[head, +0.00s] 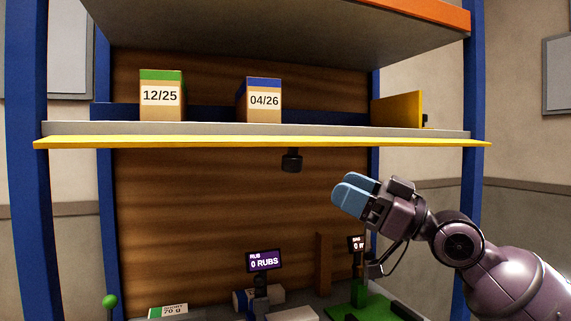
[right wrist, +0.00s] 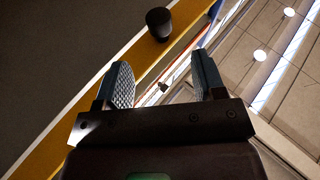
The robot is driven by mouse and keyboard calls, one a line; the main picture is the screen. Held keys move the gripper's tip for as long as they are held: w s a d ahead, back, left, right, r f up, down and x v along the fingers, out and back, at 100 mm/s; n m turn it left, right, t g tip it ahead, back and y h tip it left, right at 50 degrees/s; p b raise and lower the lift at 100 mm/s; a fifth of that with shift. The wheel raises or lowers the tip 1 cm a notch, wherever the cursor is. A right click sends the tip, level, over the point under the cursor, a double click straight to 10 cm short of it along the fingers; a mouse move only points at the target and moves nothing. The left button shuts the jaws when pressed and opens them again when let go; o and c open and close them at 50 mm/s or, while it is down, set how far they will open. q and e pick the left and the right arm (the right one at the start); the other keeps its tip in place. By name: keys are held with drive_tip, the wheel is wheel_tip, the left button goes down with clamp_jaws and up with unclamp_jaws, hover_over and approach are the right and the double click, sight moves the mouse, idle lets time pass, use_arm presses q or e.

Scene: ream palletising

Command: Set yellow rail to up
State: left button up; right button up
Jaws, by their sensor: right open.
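The yellow rail (head: 200,142) runs along the whole front edge of the middle shelf, as a thin strip level with or just below the shelf board. It does not stand up in front of the boxes. A black knob (head: 291,160) hangs beneath its middle. In the right wrist view the yellow rail (right wrist: 150,52) crosses diagonally, with the black knob (right wrist: 158,23) beyond my fingers. My right gripper (head: 350,191) is open and empty, below the rail and to the right of the knob, apart from both. My left gripper is not in view.
A green-topped box marked 12/25 (head: 161,96) and a blue-topped box marked 04/26 (head: 263,100) stand on the shelf (head: 210,126). A yellow panel (head: 398,109) stands at its right end. Blue posts flank the rack. Below are a RUBS display (head: 264,261) and a green ball (head: 110,301).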

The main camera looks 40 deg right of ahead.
sight(293, 164)
drive_tip(key=shift+p+x, duration=1.8)
drive_tip(key=shift+x, duration=3.5)
clamp_jaws()
